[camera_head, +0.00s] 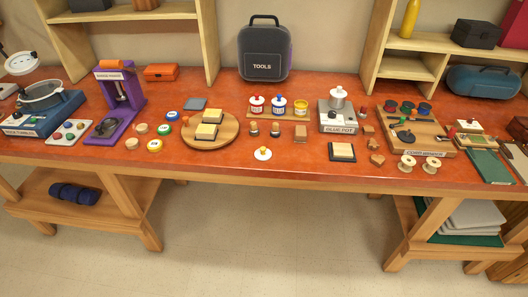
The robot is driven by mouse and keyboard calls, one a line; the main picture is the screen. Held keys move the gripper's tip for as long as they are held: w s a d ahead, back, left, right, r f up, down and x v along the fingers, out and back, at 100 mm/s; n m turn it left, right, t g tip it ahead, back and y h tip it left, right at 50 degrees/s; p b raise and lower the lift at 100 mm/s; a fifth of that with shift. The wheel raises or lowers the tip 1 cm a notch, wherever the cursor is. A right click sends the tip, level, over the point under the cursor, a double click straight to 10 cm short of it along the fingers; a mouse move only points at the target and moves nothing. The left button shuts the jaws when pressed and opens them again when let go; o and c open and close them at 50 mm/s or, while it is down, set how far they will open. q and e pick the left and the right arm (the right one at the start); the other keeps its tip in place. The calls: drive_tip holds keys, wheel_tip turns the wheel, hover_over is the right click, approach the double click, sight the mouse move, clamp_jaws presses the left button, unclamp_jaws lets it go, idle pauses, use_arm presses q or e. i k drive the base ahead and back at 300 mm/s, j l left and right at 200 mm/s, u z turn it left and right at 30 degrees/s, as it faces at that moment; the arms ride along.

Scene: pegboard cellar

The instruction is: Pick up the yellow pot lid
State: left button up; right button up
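A small white round disc with a yellow knob (263,153) lies on the orange-red workbench (225,166) near its front edge; it looks like the yellow pot lid. A yellow-marked pot (300,108) stands at the right end of a wooden rack behind it, beside a blue-marked pot (278,106) and a red-marked pot (257,105). Those two have lids with knobs on; the yellow one shows a yellow top without a knob. Neither of my grippers is in view.
A round wooden board (224,135) with yellow-topped blocks is left of the lid. A dark square pad (342,152) is to its right, and small brown jars (275,129) stand behind. The bench just around the lid is clear. A grey glue pot (338,117) stands further right.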

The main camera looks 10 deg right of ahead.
sight(262, 154)
drive_tip(key=i+j+z, duration=0.6)
drive_tip(key=j, duration=0.4)
drive_tip(key=i, duration=0.1)
